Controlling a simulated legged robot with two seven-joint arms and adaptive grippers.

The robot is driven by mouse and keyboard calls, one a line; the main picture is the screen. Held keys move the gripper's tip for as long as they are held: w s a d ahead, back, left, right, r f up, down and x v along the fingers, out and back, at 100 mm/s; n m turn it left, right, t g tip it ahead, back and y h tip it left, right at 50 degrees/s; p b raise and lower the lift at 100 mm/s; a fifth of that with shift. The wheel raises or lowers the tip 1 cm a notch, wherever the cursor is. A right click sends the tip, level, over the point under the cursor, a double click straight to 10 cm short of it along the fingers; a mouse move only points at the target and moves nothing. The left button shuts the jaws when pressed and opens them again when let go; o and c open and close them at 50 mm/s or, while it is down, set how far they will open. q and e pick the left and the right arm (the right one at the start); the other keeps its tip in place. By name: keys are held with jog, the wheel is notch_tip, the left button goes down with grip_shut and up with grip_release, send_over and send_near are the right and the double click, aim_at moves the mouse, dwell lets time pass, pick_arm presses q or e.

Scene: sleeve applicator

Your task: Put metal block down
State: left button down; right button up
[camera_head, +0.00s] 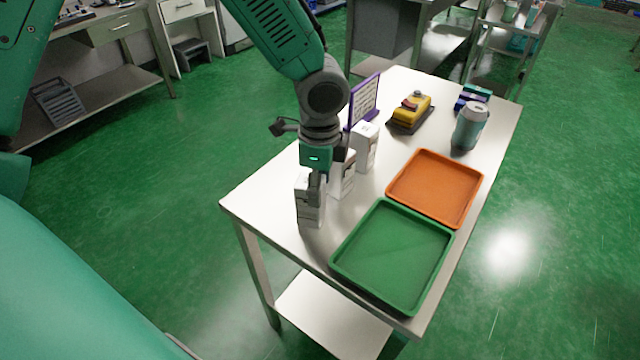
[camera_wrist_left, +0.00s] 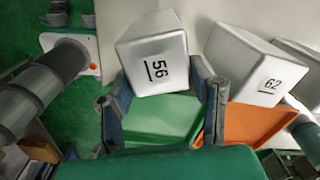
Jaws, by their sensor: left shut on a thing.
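A silver metal block marked 56 (camera_wrist_left: 152,60) is between the fingers of my left gripper (camera_wrist_left: 162,98) in the left wrist view. In the head view my left gripper (camera_head: 315,182) points down and is shut on this block (camera_head: 311,210) near the table's left edge. I cannot tell whether its base touches the table. A second block marked 62 (camera_wrist_left: 256,66) stands beside it; it also shows in the head view (camera_head: 343,180), partly behind the gripper. A third block (camera_head: 365,148) stands farther back. My right gripper is not in view.
The white table (camera_head: 275,180) holds a green tray (camera_head: 393,255) and an orange tray (camera_head: 436,187), both empty, to the right of the blocks. Behind are a purple-framed board (camera_head: 363,101), a yellow device (camera_head: 411,109) and a grey canister (camera_head: 470,127).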

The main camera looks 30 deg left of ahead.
pick_arm(q)
jog(key=c, duration=0.8)
grip_release()
jog(key=shift+d, duration=0.1)
jog(key=shift+o, duration=0.2)
notch_tip(320, 180, up, 12)
jog(key=p, duration=0.1)
